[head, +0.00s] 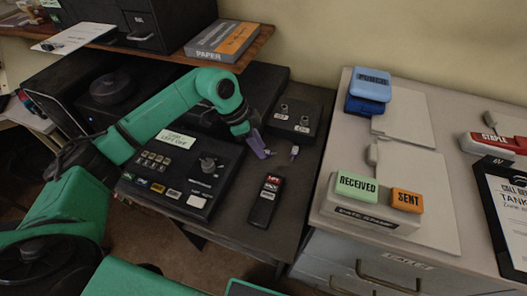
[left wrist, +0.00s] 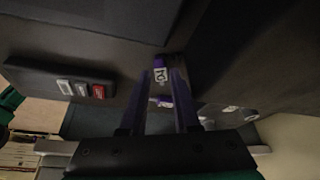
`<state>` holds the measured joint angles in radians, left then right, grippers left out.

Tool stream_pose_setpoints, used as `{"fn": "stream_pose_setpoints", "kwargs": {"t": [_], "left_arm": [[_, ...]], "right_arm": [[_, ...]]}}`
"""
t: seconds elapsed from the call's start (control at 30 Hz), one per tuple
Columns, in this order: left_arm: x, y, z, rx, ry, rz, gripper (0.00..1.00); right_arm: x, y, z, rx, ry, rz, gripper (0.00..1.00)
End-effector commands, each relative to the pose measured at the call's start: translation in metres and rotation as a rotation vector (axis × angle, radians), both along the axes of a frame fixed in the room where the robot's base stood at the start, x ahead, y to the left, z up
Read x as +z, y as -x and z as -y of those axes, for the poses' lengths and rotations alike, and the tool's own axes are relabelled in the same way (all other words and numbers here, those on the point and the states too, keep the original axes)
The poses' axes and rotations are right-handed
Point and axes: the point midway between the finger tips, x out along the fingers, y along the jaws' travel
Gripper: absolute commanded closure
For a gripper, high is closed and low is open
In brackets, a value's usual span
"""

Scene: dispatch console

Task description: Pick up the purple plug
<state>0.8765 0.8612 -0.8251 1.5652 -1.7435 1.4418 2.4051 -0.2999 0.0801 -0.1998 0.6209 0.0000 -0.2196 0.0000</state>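A small purple plug (head: 294,152) stands on the dark desk, just in front of the black socket box (head: 292,118). In the left wrist view a purple piece with a white label (left wrist: 161,72) shows just beyond the fingertips. A second small purple-and-white piece (left wrist: 161,102) shows between the fingers; I cannot tell how the two pieces belong together. My left gripper (head: 262,150) is low over the desk, to the left of the plug. In the left wrist view its fingers (left wrist: 158,85) are apart, with a gap between them. My right gripper is not in view.
A black handset (head: 265,201) lies in front of the plug. A button console (head: 180,175) is at the left, under my arm. A grey cabinet (head: 400,240) with stamp blocks (head: 357,186) stands to the right, across a gap. A shelf with a paper box (head: 222,40) hangs behind.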

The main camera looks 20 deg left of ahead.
Motion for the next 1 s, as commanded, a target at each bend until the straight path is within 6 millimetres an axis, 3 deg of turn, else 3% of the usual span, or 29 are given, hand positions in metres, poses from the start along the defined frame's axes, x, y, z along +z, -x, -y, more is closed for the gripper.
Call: {"fn": "stream_pose_setpoints", "kwargs": {"t": [0.1,0.27,0.37,0.67,0.77,1.0], "left_arm": [[-0.011,-0.001,0.004,0.001,-0.001,-0.001,0.7],[-0.012,-0.002,0.004,0.0,-0.001,0.001,0.7],[-0.012,-0.002,0.004,0.0,-0.001,0.001,1.0],[-0.011,-0.002,0.004,0.001,-0.002,0.001,1.0],[-0.002,-0.002,0.004,0.0,-0.001,0.003,1.0],[0.057,-0.003,0.004,0.0,0.001,0.006,1.0]], "right_arm": [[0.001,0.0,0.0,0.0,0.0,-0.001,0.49],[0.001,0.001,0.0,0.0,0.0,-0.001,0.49],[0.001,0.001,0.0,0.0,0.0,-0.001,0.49],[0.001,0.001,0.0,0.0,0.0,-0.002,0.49],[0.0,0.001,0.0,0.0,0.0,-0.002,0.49],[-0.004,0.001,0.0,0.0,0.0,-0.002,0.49]]}}
